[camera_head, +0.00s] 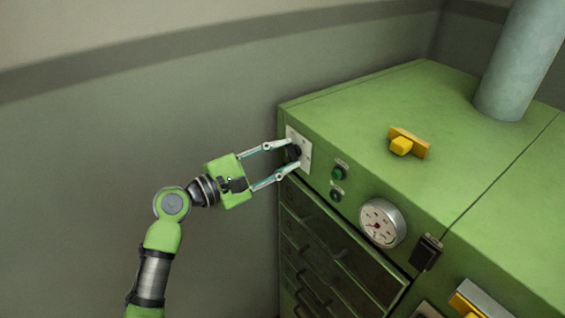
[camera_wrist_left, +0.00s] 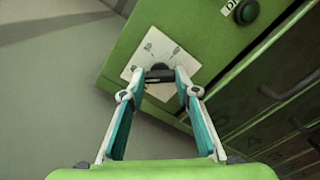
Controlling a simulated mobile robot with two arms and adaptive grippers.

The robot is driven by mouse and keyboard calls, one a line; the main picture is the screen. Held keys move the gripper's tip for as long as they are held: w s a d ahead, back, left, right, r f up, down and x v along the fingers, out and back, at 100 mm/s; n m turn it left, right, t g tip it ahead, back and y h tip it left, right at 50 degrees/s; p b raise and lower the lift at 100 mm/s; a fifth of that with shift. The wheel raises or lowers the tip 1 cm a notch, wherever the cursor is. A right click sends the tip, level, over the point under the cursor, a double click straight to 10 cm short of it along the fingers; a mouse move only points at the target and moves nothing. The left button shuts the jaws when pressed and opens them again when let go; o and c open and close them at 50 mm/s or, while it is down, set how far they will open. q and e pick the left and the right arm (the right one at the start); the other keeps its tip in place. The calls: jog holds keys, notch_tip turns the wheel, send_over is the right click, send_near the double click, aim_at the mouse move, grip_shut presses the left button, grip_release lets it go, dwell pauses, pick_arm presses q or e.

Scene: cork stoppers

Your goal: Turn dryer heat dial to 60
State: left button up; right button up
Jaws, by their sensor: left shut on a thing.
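The green dryer (camera_head: 360,120) stands at the right in the head view. Its black heat dial (camera_head: 293,152) sits on a white plate (camera_head: 304,150) at the upper left of the front panel. My left gripper (camera_head: 287,158) reaches in from the left and is shut on the dial, with a finger on each side. In the left wrist view the dial (camera_wrist_left: 158,76) shows between the fingertips, and the plate (camera_wrist_left: 150,47) shows small printed marks around it. The dial's setting is too small to read. My right gripper is not in view.
Green buttons (camera_head: 338,173) and a round gauge (camera_head: 382,222) lie right of the dial. A black latch (camera_head: 426,252) is farther right. Drawers (camera_head: 330,250) with handles are below. A yellow handle (camera_head: 402,146) and a grey pipe (camera_head: 520,60) are on top. The left side is open.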

pick_arm(q)
jog(key=shift+f+m+b, duration=0.15)
jog(key=shift+m+b, duration=4.5)
jog(key=shift+m, duration=1.9)
jog(key=shift+f+m+b, duration=0.1)
jog(key=shift+m+b, duration=4.5)
jog(key=shift+m, duration=1.95)
jog(key=shift+c, duration=0.2)
jog(key=o, duration=1.1)
jog(key=shift+r, duration=0.1)
